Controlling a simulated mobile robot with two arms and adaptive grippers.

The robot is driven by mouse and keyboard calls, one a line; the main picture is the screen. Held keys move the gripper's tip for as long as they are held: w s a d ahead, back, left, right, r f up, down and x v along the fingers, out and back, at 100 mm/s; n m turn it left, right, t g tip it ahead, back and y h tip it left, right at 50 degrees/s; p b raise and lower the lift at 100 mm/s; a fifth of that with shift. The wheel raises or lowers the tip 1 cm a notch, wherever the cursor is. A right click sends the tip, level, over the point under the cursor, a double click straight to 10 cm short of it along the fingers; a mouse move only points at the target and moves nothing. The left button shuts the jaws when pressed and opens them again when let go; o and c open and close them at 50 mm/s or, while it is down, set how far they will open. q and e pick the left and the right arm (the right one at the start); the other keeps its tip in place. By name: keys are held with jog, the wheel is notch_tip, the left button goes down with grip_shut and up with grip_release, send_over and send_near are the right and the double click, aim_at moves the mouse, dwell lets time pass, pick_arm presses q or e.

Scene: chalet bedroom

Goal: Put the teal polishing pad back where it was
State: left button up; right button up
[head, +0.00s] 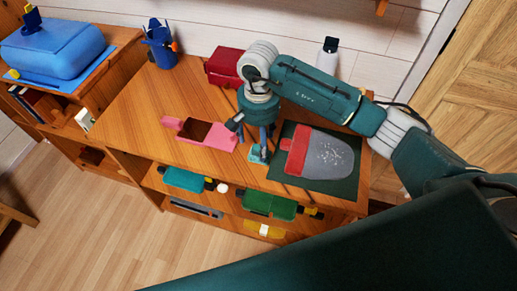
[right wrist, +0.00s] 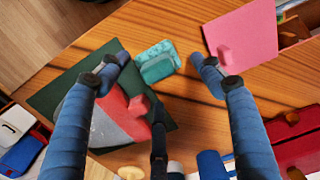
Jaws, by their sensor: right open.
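The teal polishing pad (head: 257,154) lies on the wooden desk top, close beside the left edge of a dark green mat (head: 343,183). It also shows in the right wrist view (right wrist: 155,63), lying between the fingertips as seen from above. My right gripper (head: 252,138) is open and empty, pointing down at the pad; its fingers are apart on either side in the right wrist view (right wrist: 160,63). I cannot tell the exact height of the fingertips over the desk. My left gripper is not in view.
A grey and red flat piece (head: 325,155) lies on the mat. A white bottle (head: 328,56) and blue holder (head: 161,45) stand at the back.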

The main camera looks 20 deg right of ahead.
aim_at(258, 147)
notch_tip(258, 147, up, 8)
jog(key=b, duration=0.1)
jog(key=shift+f+b, duration=0.2)
jog(key=shift+b, duration=0.15)
jog(key=shift+f, duration=0.1)
